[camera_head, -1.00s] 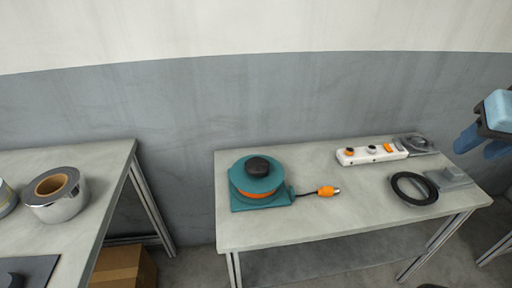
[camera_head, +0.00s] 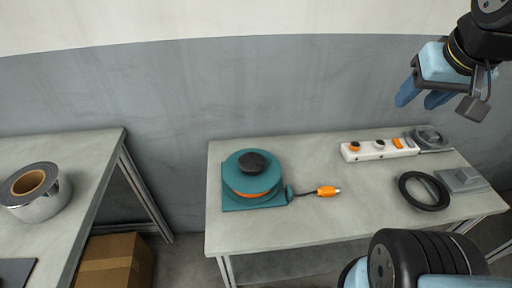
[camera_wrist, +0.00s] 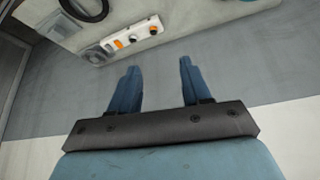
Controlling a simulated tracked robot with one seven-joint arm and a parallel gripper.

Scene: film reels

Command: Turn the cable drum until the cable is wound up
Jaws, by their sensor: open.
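The cable drum (camera_head: 253,176) is a round teal reel on a teal base, with a black knob (camera_head: 253,163) on top and an orange band low on its side. It sits on the left part of the grey table. A short dark cable runs from its right side to an orange plug (camera_head: 328,191) lying on the table. My gripper (camera_head: 422,101) is in the air at the upper right, far from the drum, with its blue fingers apart and empty. In the wrist view, my gripper (camera_wrist: 155,88) also shows open; the drum is out of that view.
A white power strip (camera_head: 379,149), a black ring (camera_head: 423,191) and a grey device (camera_head: 461,180) lie on the table's right part. A left table (camera_head: 95,165) bears a silver tape roll (camera_head: 40,192). A cardboard box (camera_head: 112,262) stands on the floor.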

